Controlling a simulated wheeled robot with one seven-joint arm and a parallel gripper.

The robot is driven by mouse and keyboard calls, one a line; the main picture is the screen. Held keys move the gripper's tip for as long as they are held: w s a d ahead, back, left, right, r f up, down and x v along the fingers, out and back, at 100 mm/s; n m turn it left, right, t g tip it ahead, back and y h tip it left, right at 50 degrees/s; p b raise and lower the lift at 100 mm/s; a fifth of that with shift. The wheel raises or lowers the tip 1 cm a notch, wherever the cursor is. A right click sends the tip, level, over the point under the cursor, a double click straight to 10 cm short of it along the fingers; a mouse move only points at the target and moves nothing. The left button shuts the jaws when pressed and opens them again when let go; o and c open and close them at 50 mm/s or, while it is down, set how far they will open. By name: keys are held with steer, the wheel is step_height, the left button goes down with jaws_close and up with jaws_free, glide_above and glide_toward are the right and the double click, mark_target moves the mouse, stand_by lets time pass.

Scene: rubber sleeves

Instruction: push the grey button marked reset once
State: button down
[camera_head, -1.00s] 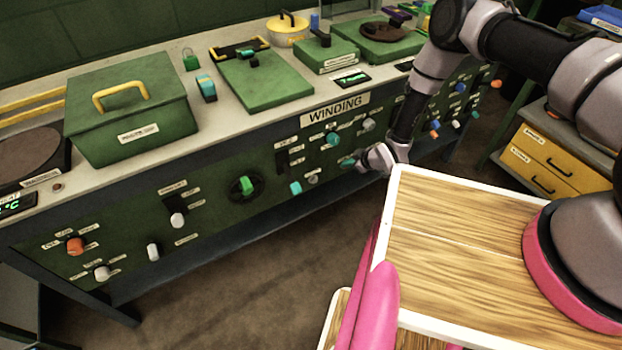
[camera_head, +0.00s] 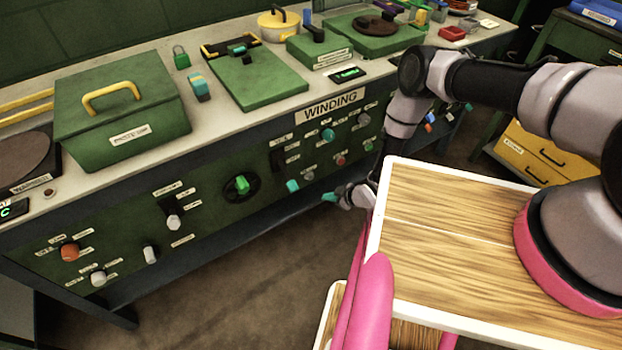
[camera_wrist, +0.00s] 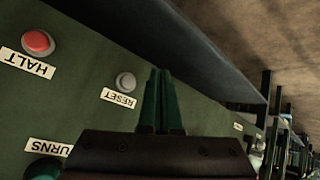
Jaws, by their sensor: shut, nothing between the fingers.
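The grey reset button (camera_wrist: 125,81) is a round cap on the green panel in the wrist view, with a white RESET label (camera_wrist: 118,98) beside it. My gripper (camera_wrist: 164,72) is shut and empty, its two dark green fingers together just right of the button in that picture. The fingertips do not cover the button; I cannot tell their exact distance from the panel. In the head view my gripper (camera_head: 331,197) is low in front of the WINDING section (camera_head: 332,104). Which small button there is the reset one is too small to read.
A red HALT button (camera_wrist: 38,42) and a green knob (camera_wrist: 43,169) by a TURNS label sit near the reset button. Other knobs, such as a green dial (camera_head: 241,185), stick out of the panel. The panel's lower edge is close, with open floor (camera_head: 250,265) below.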

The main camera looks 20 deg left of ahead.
steer(key=w+a, duration=0.4)
steer(key=a, duration=0.1)
steer(key=shift+w+a, duration=0.25)
steer(key=shift+w, duration=0.1)
steer(key=shift+w+a, duration=0.1)
stand_by(1.8)
steer(key=shift+w+a, duration=0.2)
steer(key=shift+a, duration=0.05)
steer(key=shift+w+a, duration=0.25)
stand_by(0.7)
steer(key=shift+s+d, duration=0.5)
steer(key=shift+d, duration=0.05)
steer(key=shift+d, duration=0.1)
stand_by(0.3)
steer(key=shift+s+d, duration=1.65)
steer(key=shift+d, duration=0.15)
